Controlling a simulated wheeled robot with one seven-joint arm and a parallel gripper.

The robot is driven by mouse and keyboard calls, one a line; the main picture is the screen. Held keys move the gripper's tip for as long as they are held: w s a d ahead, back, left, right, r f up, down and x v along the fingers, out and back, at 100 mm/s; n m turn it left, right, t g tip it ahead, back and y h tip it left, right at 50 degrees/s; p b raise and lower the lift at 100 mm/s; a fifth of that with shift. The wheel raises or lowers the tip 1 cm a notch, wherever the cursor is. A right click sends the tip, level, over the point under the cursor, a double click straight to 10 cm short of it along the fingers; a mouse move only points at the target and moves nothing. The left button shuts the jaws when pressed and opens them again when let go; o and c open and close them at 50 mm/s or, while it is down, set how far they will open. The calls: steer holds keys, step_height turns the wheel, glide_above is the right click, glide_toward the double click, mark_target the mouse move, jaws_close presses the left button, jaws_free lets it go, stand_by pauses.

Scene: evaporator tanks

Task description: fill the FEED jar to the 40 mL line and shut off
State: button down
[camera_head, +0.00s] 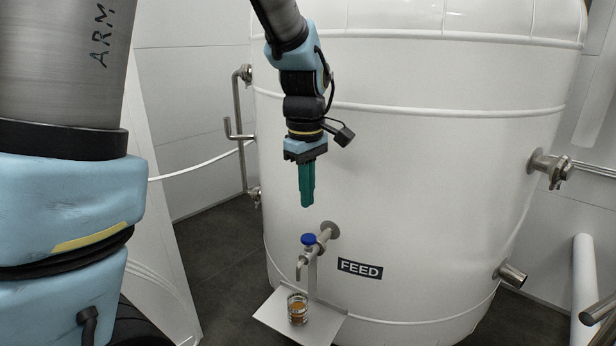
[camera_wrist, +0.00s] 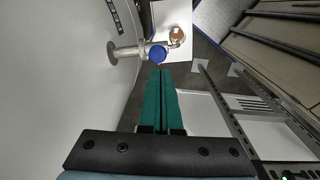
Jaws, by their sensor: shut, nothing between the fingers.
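The FEED tank (camera_head: 420,190) is a large white cylinder with a black FEED label (camera_head: 360,269). A metal tap with a blue handle (camera_head: 309,239) sticks out of its lower wall. The handle also shows in the wrist view (camera_wrist: 158,54). The jar (camera_head: 297,310), small and clear, stands on a shelf under the spout and holds some amber liquid; it also shows in the wrist view (camera_wrist: 177,34). Its marks are too small to read. I cannot tell if liquid is flowing. My gripper (camera_head: 307,204) has green fingers, is shut and empty, and points down above the handle, apart from it.
The white shelf plate (camera_head: 325,325) juts from the tank under the tap. A metal sight pipe (camera_head: 240,130) runs up the tank's left side. Metal pipe stubs (camera_head: 512,275) stick out at right. Dark floor (camera_head: 215,260) is open to the left of the tank.

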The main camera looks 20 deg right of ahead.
steer(key=shift+r, duration=2.15)
steer(key=shift+a, duration=0.1)
steer(key=s+a+f+m, duration=0.1)
steer(key=a+f+m, duration=0.2)
steer(key=a, duration=0.9)
steer(key=a+f+m+t, duration=0.1)
steer(key=a+f+m, duration=0.3)
steer(key=a, duration=0.8)
step_height(320, 180, down, 3)
steer(key=shift+s+a+r, duration=0.1)
steer(key=shift+s+a, duration=0.3)
